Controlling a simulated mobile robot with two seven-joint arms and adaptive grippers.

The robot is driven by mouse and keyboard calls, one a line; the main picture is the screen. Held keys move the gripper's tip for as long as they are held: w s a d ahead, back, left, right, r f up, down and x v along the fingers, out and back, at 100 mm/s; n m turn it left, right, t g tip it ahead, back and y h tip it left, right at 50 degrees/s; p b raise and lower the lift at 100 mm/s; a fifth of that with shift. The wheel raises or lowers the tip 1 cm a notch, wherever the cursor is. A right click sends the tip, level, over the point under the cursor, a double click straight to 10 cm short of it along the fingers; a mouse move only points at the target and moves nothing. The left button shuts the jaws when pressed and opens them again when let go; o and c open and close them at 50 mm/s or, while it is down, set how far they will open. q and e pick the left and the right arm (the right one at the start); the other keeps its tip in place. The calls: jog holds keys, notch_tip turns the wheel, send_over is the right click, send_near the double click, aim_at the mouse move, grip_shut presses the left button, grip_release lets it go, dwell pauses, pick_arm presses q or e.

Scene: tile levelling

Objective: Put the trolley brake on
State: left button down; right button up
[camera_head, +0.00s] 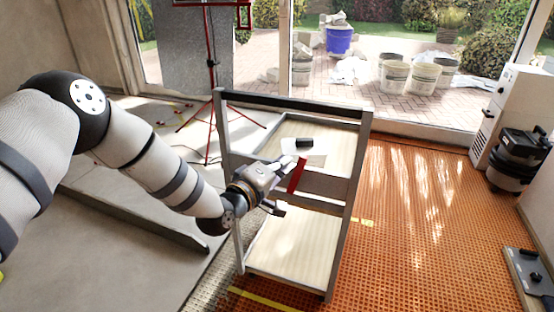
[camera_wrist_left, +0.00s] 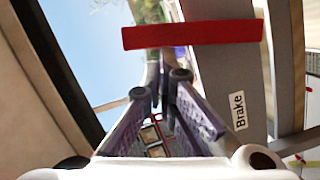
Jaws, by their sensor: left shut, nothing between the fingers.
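The trolley (camera_head: 362,150) is a grey frame with pale wooden shelves, standing in the middle of the head view. Its red brake lever (camera_head: 297,176) sits at a slant on the near cross-bar. In the left wrist view the red lever (camera_wrist_left: 192,34) crosses the top of the picture, beside a grey bar with a white "Brake" label (camera_wrist_left: 238,111). My left gripper (camera_head: 283,187) is at the lever's left side, shut and empty. In the wrist view its fingertips (camera_wrist_left: 165,82) meet just below the lever; I cannot tell if they touch it. My right gripper is not in view.
A black object (camera_head: 304,143) lies by a white sheet on the upper shelf. A red tripod stand (camera_head: 210,90) is behind the trolley on the left. Orange matting (camera_head: 420,210) lies clear to the right. A black vacuum (camera_head: 520,155) stands at far right.

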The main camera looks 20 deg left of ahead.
aim_at(301, 164)
pick_arm(q)
jog(key=d+m+p, duration=0.1)
jog(key=d+m, duration=0.1)
jog(key=d+m+p, duration=0.1)
jog(key=m, duration=0.1)
jog(key=shift+d+r+g+y, duration=0.2)
jog(key=shift+d+g+y, duration=0.1)
jog(key=shift+d+y, duration=0.1)
jog(key=shift+s+d+f+m+y+p, duration=0.1)
jog(key=shift+d+f+m+y+p, duration=0.15)
jog(key=shift+d+f+m, duration=0.3)
jog(key=shift+d+f+m+y+p, duration=0.2)
jog(key=shift+d+m, duration=0.25)
jog(key=shift+d, duration=0.3)
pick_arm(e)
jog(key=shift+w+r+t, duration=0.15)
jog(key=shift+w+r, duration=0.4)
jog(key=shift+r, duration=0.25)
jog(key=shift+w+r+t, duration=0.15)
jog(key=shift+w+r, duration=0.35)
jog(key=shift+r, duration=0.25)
pick_arm(q)
jog(key=shift+d+f, duration=0.1)
